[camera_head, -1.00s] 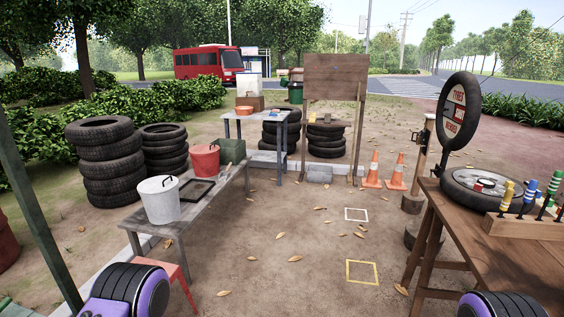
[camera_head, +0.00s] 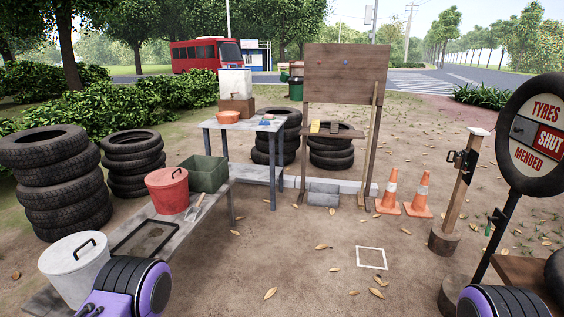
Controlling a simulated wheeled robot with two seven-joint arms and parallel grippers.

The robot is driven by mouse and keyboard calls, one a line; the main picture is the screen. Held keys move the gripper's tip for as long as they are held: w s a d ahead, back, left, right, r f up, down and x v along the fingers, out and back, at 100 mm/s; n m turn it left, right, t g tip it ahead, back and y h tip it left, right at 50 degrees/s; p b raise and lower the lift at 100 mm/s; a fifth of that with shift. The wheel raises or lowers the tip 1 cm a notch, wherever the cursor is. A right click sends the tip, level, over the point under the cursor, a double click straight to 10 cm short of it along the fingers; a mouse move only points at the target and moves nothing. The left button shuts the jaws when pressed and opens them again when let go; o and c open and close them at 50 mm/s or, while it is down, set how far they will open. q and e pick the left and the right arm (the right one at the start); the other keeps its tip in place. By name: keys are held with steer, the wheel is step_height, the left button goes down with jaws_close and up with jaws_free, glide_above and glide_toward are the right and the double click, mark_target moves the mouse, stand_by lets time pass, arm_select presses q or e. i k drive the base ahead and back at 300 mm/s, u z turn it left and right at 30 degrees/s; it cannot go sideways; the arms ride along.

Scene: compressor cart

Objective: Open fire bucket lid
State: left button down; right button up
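A red bucket (camera_head: 167,198) stands on the low grey bench (camera_head: 212,218), left of centre. Its red lid (camera_head: 166,177) with a dark loop handle sits shut on top. A white bucket (camera_head: 68,278) with a closed lid and black handle stands nearer, at the left edge of the bench. It is partly hidden by my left arm. Only purple and black links of my two arms show at the bottom. Neither gripper is in view, so I cannot see whether they hold anything.
A flat black frame (camera_head: 145,238), a small trowel (camera_head: 195,207) and a green box (camera_head: 207,173) lie around the red bucket. Tyre stacks (camera_head: 58,185) stand left. A round tyre sign (camera_head: 536,135) and post stand right.

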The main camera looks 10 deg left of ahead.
mark_target(162, 177)
steer(key=i, duration=3.35)
steer(key=u, duration=0.2)
